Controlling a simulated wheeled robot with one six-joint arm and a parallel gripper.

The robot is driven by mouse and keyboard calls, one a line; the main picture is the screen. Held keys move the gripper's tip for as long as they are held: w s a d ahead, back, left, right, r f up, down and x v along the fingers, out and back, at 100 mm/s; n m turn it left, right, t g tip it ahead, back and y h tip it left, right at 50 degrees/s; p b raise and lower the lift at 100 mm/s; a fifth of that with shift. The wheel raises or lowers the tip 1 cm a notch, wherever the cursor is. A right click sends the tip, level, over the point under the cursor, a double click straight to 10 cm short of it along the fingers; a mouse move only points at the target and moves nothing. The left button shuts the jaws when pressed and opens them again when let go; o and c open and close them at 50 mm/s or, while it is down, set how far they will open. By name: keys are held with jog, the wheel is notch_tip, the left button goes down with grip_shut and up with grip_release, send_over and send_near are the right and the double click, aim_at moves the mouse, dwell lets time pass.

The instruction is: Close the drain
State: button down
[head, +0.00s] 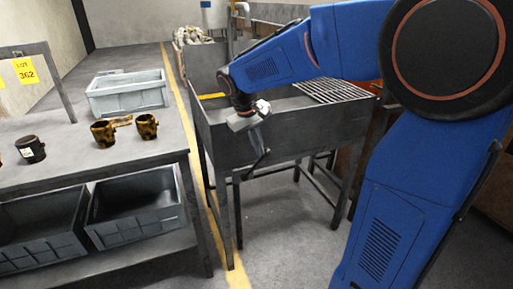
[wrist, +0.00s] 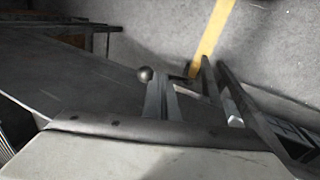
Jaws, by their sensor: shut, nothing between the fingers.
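A grey metal tank (head: 285,140) on legs stands in the middle of the head view. A dark thin drain lever (head: 256,164) slants down across its front wall. The drain opening itself is hidden.
A workbench (head: 150,142) at left carries a grey bin (head: 127,97), two rusty mugs (head: 147,126) and a dark mug (head: 31,149). Bins sit on its lower shelf. A grate (head: 330,90) lies on the tank's right end. A yellow line (head: 222,225) marks the floor between bench and tank.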

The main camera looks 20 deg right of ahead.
jog(key=shift+d+f+y, duration=0.35)
jog(key=shift+d+y, duration=0.25)
jog(key=shift+d, duration=0.2)
jog(key=shift+d+f+y, duration=0.3)
jog(key=shift+d+y, duration=0.3)
jog(key=shift+d, duration=0.15)
jog(key=shift+d+f, duration=0.9)
jog(key=shift+d, duration=0.3)
jog(key=shift+d+f, duration=0.1)
jog(key=shift+f, duration=0.05)
notch_tip(320, 180, up, 12)
send_over(267, 150)
jog(key=s, duration=0.1)
jog(key=shift+d+r, duration=0.25)
jog(key=shift+d, duration=0.15)
jog(key=shift+s, duration=0.15)
